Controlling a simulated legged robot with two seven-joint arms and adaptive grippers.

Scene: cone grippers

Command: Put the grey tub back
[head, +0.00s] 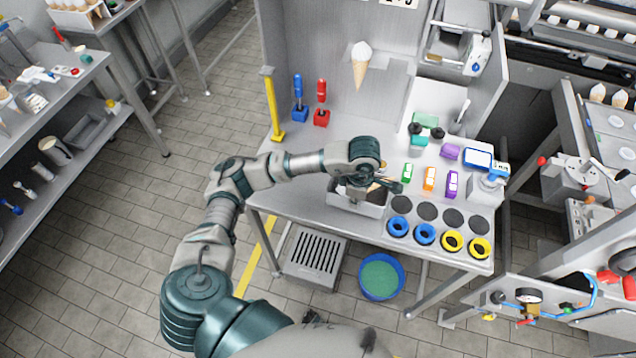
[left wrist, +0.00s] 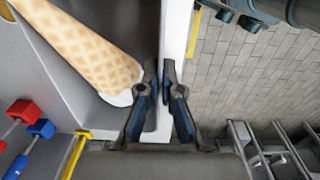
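The grey tub (head: 358,207) is at the front edge of the metal worktable, left of the coloured rings. I cannot tell whether its base touches the tabletop. A waffle cone (left wrist: 85,45) lies in it, seen large in the left wrist view. My left gripper (head: 383,185) is over the tub and covers part of its inside. In the left wrist view, its fingers (left wrist: 162,85) are close together on either side of the tub's pale rim (left wrist: 178,35), apparently shut on it. My right gripper is not in view.
Blue rings (head: 398,227) and yellow rings (head: 480,248) lie right of the tub, with dark discs behind. Small coloured blocks (head: 429,178) stand farther back. A yellow post (head: 272,105) and blue and red tools (head: 321,105) stand at the left. A green-filled blue basin (head: 381,277) is below.

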